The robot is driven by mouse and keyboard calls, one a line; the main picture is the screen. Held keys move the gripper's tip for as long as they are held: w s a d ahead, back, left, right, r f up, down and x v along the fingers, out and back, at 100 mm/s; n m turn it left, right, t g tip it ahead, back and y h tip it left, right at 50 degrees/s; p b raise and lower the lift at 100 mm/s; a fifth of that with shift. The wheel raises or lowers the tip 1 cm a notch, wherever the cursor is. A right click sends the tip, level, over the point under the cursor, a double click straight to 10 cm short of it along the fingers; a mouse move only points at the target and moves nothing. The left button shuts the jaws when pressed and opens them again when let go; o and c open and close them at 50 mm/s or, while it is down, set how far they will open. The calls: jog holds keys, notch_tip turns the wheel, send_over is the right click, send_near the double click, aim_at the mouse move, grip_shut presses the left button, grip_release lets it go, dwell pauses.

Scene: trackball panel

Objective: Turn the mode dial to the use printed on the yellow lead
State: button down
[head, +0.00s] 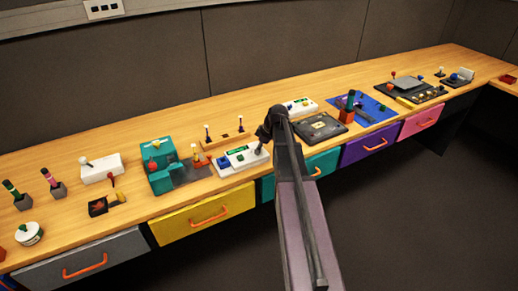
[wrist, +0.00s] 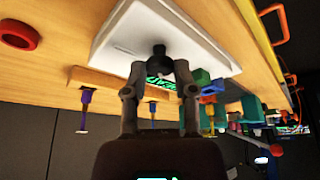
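A white panel (head: 240,160) with a green display and a blue knob stands on the bench, left of my gripper (head: 263,140). In the wrist view, a white panel (wrist: 125,35) fills the upper middle. It carries a dark round knob (wrist: 159,52), which may be the mode dial. My gripper (wrist: 160,72) is open, with its two fingers apart. The knob shows between and just beyond the fingertips; I cannot tell whether they touch it. Green display lettering (wrist: 160,79) is partly hidden and unreadable. I cannot make out the yellow lead or its print.
A teal machine (head: 160,155) stands to the left, and a dark square plate (head: 320,127) to the right. Another white box (head: 300,106) is behind my arm. A wooden rack (head: 222,142) with upright pins stands behind the panel. Drawers (head: 204,213) line the bench front.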

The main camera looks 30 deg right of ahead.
jog(key=shift+a+m, duration=0.1)
jog(key=shift+m, duration=0.2)
jog(key=m, duration=0.2)
jog(key=m+t+h, duration=0.1)
jog(key=m, duration=0.1)
jog(key=shift+s+a+h, duration=0.15)
jog(key=shift+s+h, duration=0.05)
jog(key=shift+h, duration=0.1)
jog(key=m+h, duration=0.1)
jog(key=m, duration=0.1)
jog(key=m+h, duration=0.1)
jog(key=m, duration=0.2)
jog(key=shift+a, duration=0.1)
jog(key=m+h, duration=0.1)
jog(key=m, duration=0.1)
jog(key=m+h, duration=0.1)
jog(key=m, duration=0.2)
jog(key=shift+w+a+m, duration=0.1)
jog(key=shift+m, duration=0.2)
jog(key=m, duration=0.2)
jog(key=m+g+h, duration=0.1)
jog(key=m, duration=0.1)
jog(key=shift+m+g, duration=0.3)
jog(key=shift+m, duration=0.1)
jog(key=shift+c, duration=2)
grip_release()
jog(key=shift+w+f, duration=0.1)
